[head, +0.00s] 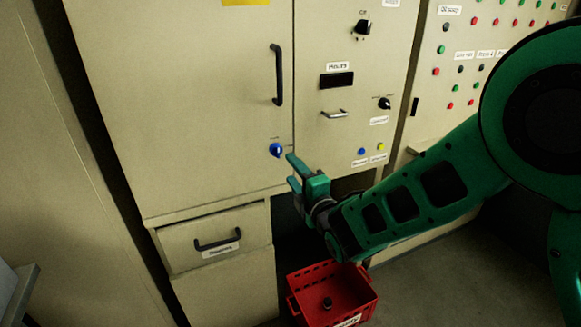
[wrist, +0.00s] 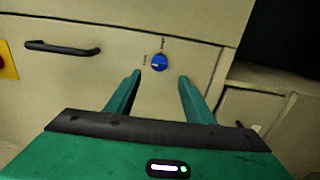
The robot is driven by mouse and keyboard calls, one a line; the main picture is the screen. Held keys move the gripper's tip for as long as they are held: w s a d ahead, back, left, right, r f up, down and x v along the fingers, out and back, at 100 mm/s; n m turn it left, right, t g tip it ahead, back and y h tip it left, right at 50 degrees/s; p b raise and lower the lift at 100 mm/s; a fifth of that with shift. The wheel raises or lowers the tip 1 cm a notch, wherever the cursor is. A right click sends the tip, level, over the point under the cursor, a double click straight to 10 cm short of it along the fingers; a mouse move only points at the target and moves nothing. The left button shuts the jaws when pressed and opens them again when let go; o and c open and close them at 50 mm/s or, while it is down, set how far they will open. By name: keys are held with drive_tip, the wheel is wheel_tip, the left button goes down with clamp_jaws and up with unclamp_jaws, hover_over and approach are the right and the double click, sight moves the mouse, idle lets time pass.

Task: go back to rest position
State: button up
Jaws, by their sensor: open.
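My gripper (head: 291,171) is at the end of my green arm, in front of the beige cabinet (head: 190,110). Its two fingers also show in the wrist view (wrist: 158,78), spread apart with nothing between them. The blue knob (head: 275,150) on the cabinet is just up and left of the fingertips in the head view. In the wrist view the blue knob (wrist: 159,62) appears beyond the fingertips, between them, and apart from them.
A black door handle (head: 277,75) and a small panel handle (head: 334,114) stick out nearby. A drawer (head: 215,238) below is shut. A red crate (head: 362,287) with a small dark object (head: 327,303) inside stands on the floor. A panel of buttons (head: 490,50) is at right.

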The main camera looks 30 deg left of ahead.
drive_tip(key=shift+s+d, duration=0.15)
drive_tip(key=shift+d, duration=0.1)
idle(0.3)
